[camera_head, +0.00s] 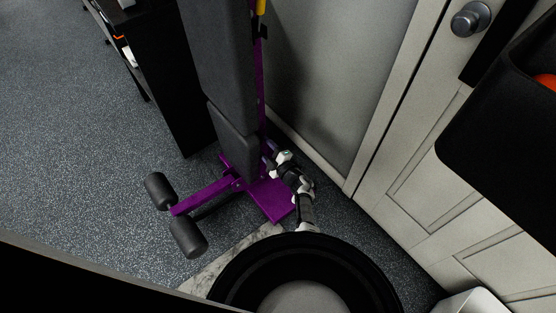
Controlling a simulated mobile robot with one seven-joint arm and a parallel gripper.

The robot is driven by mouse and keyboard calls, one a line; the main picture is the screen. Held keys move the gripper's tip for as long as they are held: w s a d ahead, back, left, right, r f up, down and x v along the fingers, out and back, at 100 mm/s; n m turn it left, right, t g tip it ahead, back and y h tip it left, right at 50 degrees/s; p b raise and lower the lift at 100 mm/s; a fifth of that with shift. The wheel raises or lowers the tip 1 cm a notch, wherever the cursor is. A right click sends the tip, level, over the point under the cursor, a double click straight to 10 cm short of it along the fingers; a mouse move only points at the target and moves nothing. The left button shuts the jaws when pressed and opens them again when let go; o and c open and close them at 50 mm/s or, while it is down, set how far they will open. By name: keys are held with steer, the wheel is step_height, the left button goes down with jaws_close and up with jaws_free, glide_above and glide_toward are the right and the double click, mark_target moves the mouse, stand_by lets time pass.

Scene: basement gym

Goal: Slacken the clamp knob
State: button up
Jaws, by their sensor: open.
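An exercise bench with a purple frame (268,203) and dark grey pads (234,132) stands upright in the middle of the head view. I cannot pick out the clamp knob for certain; it is too small or hidden near my gripper. My gripper (270,163) is small in the view, at the right side of the lower pad, close to the purple frame above its foot plate. It is open. I cannot tell whether it touches the frame or has anything between its fingers.
Black foam rollers (187,238) stick out at the bench's lower left. A black cabinet (172,80) stands behind it on the left. A grey wall and a panelled door (425,150) close off the right. A black bin (505,130) is at right. Speckled floor (75,130) lies clear at left.

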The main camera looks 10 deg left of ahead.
steer(key=p+v, duration=0.3)
steer(key=v, duration=0.9)
